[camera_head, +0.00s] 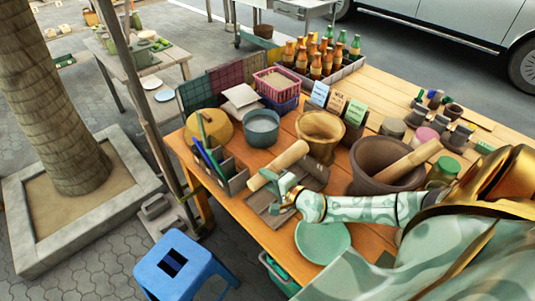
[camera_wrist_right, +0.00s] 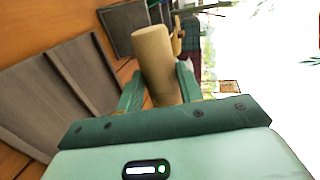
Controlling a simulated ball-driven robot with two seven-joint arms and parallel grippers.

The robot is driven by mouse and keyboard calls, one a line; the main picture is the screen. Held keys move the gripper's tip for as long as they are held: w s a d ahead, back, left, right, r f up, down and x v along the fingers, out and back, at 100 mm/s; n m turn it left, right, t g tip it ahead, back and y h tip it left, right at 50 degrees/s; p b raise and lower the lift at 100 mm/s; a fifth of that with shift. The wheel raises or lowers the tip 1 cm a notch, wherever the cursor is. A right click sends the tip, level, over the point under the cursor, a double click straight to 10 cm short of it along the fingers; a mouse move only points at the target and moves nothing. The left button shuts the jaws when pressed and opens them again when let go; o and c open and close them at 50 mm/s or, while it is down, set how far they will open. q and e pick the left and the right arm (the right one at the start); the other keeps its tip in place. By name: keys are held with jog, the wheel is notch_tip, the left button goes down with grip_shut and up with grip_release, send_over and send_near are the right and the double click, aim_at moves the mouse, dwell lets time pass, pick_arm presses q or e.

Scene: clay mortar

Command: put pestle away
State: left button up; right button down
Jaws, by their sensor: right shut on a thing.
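My right gripper (camera_head: 284,192) reaches in from the right and is shut on a light wooden pestle (camera_head: 278,166). The pestle is held tilted above the table's near left side. In the right wrist view the pestle (camera_wrist_right: 155,55) stands between the two green fingers (camera_wrist_right: 158,88). A second wooden pestle (camera_head: 415,157) leans inside a large brown clay mortar (camera_head: 364,182), to the right of the gripper. A smaller tan mortar (camera_head: 319,128) stands behind the held pestle. A grey-brown slatted board (camera_head: 258,208) lies below the gripper. My left gripper is not in view.
A divided box (camera_head: 232,184) with pens stands left of the held pestle. A teal bowl (camera_head: 262,130), a pink basket (camera_head: 276,80) and bottles (camera_head: 316,68) stand behind. A green plate (camera_head: 322,243) lies at the near edge. A blue stool (camera_head: 178,266) stands on the ground.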

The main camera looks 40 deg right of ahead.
aim_at(268, 203)
notch_tip(268, 203, down, 7)
jog(key=b, duration=0.6)
jog(key=shift+a, duration=0.15)
jog(key=c, duration=0.8)
grip_release()
jog(key=shift+s+r, duration=0.1)
jog(key=shift+c, duration=0.2)
jog(key=shift+s+f, duration=0.1)
jog(key=shift+f, duration=0.25)
jog(key=shift+c, duration=1)
jog(key=shift+a, duration=0.1)
